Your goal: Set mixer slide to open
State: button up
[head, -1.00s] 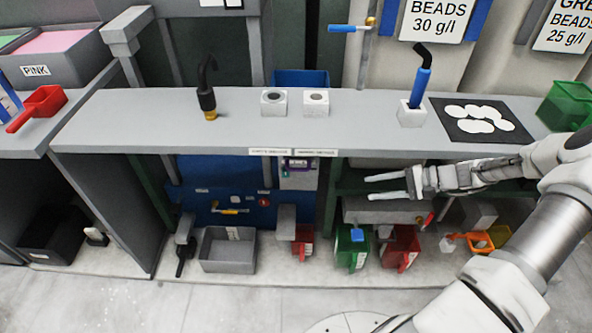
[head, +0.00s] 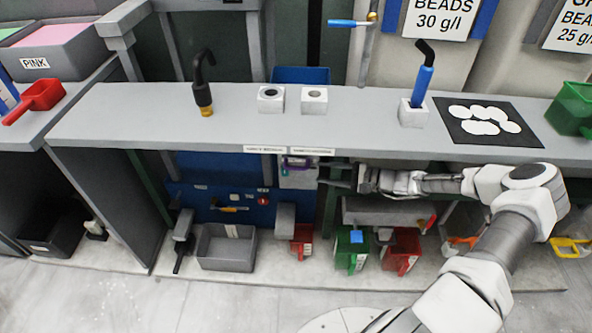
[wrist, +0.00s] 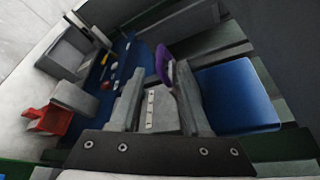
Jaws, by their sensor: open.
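A grey box (head: 298,178) with a purple piece (head: 296,162), which looks like the slide's handle, hangs under the front of the counter. The purple piece also shows in the wrist view (wrist: 164,62), near the fingertips and partly behind the right finger. A pale strip with small marks (wrist: 151,108) shows between the fingers. My gripper (head: 335,174) is open, just right of the grey box in the head view. Its two fingers (wrist: 160,72) point towards the box. I cannot tell whether a finger touches the purple piece, or which position the slide is in.
The counter (head: 370,135) runs close above my gripper. A blue panel (head: 225,200) with small controls lies left of the box. Below stand a grey bin (head: 226,262), a red container (head: 302,243) and a green container (head: 350,250).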

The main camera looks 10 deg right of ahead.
aim_at(299, 169)
jog(key=b+x, duration=0.1)
jog(key=x, duration=0.9)
jog(key=shift+c, duration=0.2)
grip_shut()
jog(key=shift+s, duration=0.1)
jog(key=shift+a, duration=0.1)
dwell(0.8)
